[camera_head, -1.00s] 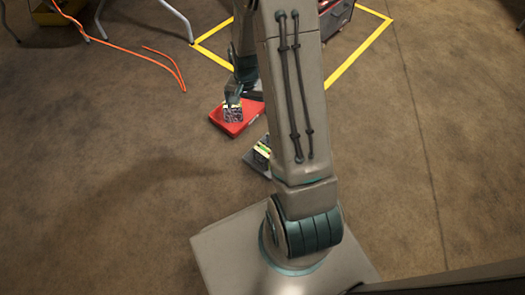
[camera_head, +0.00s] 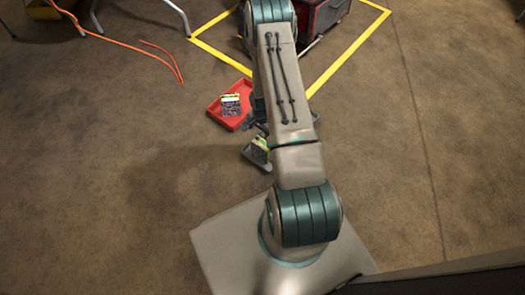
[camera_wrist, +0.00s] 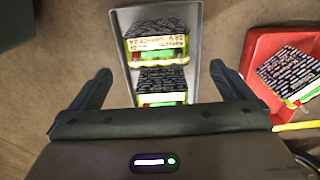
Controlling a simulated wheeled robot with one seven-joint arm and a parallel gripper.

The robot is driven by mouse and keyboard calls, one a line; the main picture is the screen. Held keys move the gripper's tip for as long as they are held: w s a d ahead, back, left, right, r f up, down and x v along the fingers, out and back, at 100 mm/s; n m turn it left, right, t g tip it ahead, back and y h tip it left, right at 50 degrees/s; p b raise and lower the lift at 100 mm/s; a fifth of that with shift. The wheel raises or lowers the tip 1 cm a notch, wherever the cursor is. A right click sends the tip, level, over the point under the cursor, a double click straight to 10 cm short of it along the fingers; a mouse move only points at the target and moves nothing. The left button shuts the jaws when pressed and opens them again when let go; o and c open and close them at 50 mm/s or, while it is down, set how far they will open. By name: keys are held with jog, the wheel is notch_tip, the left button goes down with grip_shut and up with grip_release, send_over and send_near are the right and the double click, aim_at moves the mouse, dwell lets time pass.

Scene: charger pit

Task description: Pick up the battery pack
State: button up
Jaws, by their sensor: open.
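Two battery packs, dark and ribbed with green-yellow edges, sit in a grey tray (camera_wrist: 196,45). In the wrist view, the far pack (camera_wrist: 156,42) shows a pale label and the near pack (camera_wrist: 162,86) lies closer to my gripper (camera_wrist: 161,72). My gripper is open and empty, its fingers apart on either side of the tray's near part. A third pack (camera_wrist: 290,73) lies tilted in a red tray (camera_wrist: 258,42) to the right. In the head view this pack (camera_head: 231,104) is inside the red tray (camera_head: 215,109); my arm partly hides the grey tray (camera_head: 258,162) and my gripper.
A yellow floor line (camera_head: 350,61) frames a dark red-and-black box (camera_head: 325,18) at the back. An orange cable (camera_head: 130,46) lies at the back left near table legs. The floor left and right of the trays is clear.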

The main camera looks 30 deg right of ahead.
aim_at(262, 142)
notch_tip(262, 142, down, 3)
jog(key=shift+f+b, duration=0.15)
jog(key=shift+b, duration=0.25)
jog(key=shift+s+d+f+b, duration=0.1)
jog(key=shift+f+b, duration=0.75)
jog(key=shift+f, duration=0.5)
jog(key=shift+s+f+b, duration=0.1)
jog(key=shift+f+b, duration=0.7)
jog(key=shift+f, duration=0.55)
jog(key=shift+w+r, duration=0.1)
jog(key=shift+r, duration=0.05)
jog(key=c, duration=1.9)
